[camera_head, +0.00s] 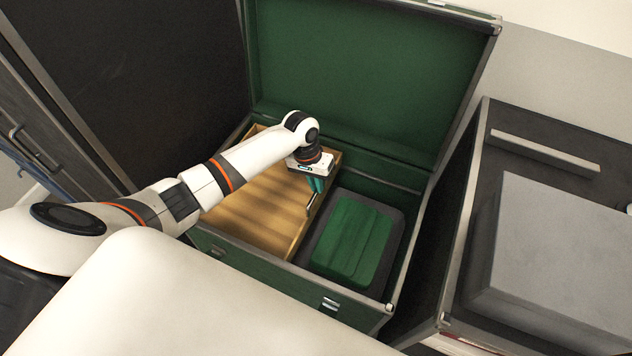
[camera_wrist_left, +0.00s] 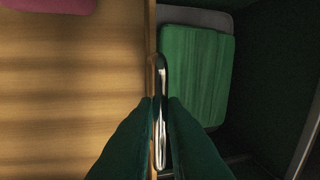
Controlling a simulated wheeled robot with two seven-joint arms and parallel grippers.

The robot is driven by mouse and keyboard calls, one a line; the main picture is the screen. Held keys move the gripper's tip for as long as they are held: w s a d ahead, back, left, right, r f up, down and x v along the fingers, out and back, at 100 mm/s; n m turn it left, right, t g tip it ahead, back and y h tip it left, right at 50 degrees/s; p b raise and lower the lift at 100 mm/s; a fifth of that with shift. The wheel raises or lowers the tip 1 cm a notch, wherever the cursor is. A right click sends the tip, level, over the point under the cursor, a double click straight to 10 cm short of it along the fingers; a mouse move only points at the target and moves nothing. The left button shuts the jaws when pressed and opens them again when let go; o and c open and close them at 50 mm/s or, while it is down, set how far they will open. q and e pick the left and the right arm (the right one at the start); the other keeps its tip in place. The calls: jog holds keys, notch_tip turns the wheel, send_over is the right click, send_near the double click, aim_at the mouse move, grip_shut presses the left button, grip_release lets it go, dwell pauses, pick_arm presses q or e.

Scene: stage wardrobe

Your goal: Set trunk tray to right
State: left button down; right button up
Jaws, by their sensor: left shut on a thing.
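The wooden trunk tray (camera_head: 262,205) sits in the left part of the open green trunk (camera_head: 262,262). It also fills the left of the left wrist view (camera_wrist_left: 70,110). A shiny metal handle (camera_wrist_left: 162,100) stands on the tray's right wall. My left gripper (camera_head: 311,208) reaches down over that wall, and in the left wrist view its two fingers (camera_wrist_left: 160,108) are shut around the handle. My right gripper is not in view.
Folded green cloth (camera_head: 350,240) lies on a grey piece in the trunk's right part. A pink item (camera_wrist_left: 48,5) shows in the tray. The trunk lid (camera_head: 365,75) stands open behind. A grey box (camera_head: 560,260) stands at the right.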

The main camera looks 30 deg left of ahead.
pick_arm(q)
jog(key=shift+w+d+r+p, duration=0.1)
jog(key=shift+w+d+p, duration=0.3)
jog(key=shift+d, duration=4.05)
jog(key=shift+w+d+f+p, duration=0.1)
jog(key=shift+d+p, duration=0.6)
jog(key=shift+d, duration=3.7)
jog(key=shift+w+d+r+p, duration=0.15)
jog(key=shift+d+p, duration=0.4)
jog(key=shift+d, duration=3.9)
jog(key=c, duration=1.5)
grip_release()
jog(key=shift+w+d, duration=0.1)
jog(key=shift+d, duration=0.05)
